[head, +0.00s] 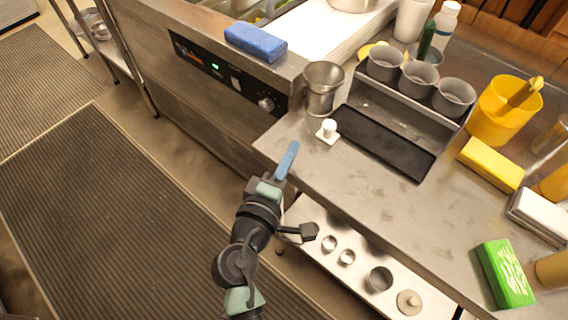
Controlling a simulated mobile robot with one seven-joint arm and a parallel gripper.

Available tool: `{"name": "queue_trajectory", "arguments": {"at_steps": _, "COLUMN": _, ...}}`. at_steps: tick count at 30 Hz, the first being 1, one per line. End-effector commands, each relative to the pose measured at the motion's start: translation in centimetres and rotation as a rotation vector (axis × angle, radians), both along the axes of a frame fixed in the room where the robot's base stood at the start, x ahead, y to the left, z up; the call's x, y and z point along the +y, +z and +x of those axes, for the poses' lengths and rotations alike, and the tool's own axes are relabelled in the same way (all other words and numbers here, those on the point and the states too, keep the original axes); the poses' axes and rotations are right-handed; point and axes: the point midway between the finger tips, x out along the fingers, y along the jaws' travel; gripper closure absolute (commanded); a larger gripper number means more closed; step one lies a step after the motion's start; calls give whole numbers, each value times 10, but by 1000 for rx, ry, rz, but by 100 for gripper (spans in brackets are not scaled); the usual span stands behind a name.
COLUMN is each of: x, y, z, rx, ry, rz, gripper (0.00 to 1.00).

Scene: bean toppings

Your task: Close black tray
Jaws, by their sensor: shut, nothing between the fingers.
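The black tray (385,143) is a long, dark, flat rectangle on the steel counter, in front of the metal rack (436,116) that holds grey cups. Its near edge lies out in front of the rack. My gripper (290,150) is at the counter's front left edge, left of the tray and apart from it. Its blue fingers are together, with nothing held. Whether they touch the counter edge cannot be told.
A yellow sponge (490,165) and a green box (505,273) lie to the right. The counter in front of the tray is clear.

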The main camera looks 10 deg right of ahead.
Motion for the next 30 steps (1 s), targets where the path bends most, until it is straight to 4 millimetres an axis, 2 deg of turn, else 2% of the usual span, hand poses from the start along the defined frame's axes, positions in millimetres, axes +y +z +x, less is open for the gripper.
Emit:
{"name": "queue_trajectory", "arguments": {"at_steps": 3, "x": -15, "y": -1, "z": 23, "rx": -2, "ry": -2, "rz": 2, "gripper": 100}}
{"name": "queue_trajectory", "arguments": {"at_steps": 6, "x": -28, "y": -3, "z": 35, "rx": -1, "ry": -3, "rz": 2, "gripper": 100}}
{"name": "queue_trajectory", "arguments": {"at_steps": 9, "x": -43, "y": -6, "z": 36, "rx": 1, "ry": -3, "rz": 1, "gripper": 100}}
{"name": "queue_trajectory", "arguments": {"at_steps": 14, "x": -57, "y": -9, "z": 39, "rx": 0, "ry": -1, "rz": 2, "gripper": 100}}
{"name": "queue_trajectory", "arguments": {"at_steps": 26, "x": -60, "y": -10, "z": 39, "rx": -2, "ry": 2, "rz": 3, "gripper": 100}}
{"name": "queue_trajectory", "arguments": {"at_steps": 30, "x": -69, "y": -10, "z": 46, "rx": -1, "ry": -1, "rz": 2, "gripper": 100}}
